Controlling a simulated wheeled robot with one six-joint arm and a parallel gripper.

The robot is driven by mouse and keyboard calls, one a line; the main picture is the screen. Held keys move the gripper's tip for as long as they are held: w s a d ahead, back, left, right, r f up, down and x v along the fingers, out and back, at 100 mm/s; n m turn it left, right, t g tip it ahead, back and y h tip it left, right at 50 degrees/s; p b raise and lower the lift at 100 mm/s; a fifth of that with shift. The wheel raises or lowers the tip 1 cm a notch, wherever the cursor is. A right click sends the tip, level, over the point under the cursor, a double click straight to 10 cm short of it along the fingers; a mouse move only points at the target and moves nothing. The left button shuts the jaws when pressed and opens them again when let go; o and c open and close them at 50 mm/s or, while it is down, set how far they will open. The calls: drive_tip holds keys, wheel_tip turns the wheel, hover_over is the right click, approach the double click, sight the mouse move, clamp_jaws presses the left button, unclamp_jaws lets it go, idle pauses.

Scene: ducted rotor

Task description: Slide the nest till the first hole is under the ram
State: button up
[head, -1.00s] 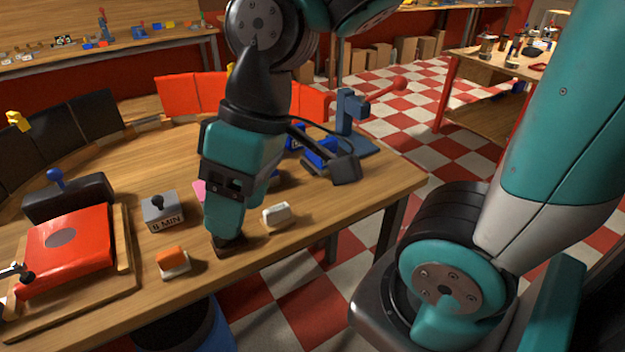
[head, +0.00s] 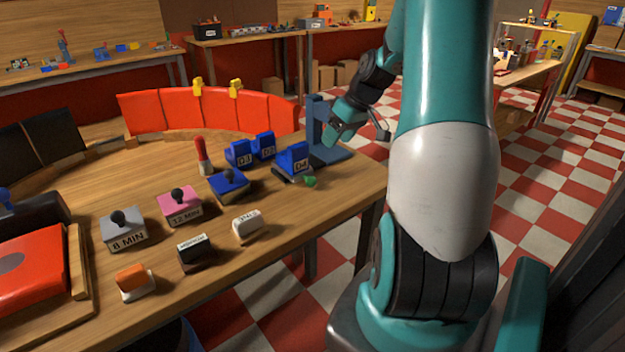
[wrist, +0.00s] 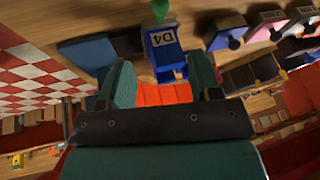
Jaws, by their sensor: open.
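The blue press (head: 318,118) stands at the table's far right corner. Its ram is hidden or too small to make out. Beside its base sits a blue block labelled D4 (head: 293,158), on a low dark piece with a green knob (head: 310,182); I cannot tell whether this is the nest, and no hole shows. My gripper (head: 358,138) is open and empty, beside the press column, overlapping it in the head view. In the wrist view the D4 block (wrist: 165,55) lies beyond the gap between my open fingers, with the green knob (wrist: 160,8) above it.
Blue blocks D3 (head: 238,153) and D2 (head: 264,146) stand left of D4. Red panels (head: 215,112) curve behind. The checkered floor lies right.

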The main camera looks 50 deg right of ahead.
sight(313, 177)
drive_tip(key=p+x, duration=0.1)
drive_tip(key=x, duration=1.4)
drive_tip(key=shift+a+f, duration=0.1)
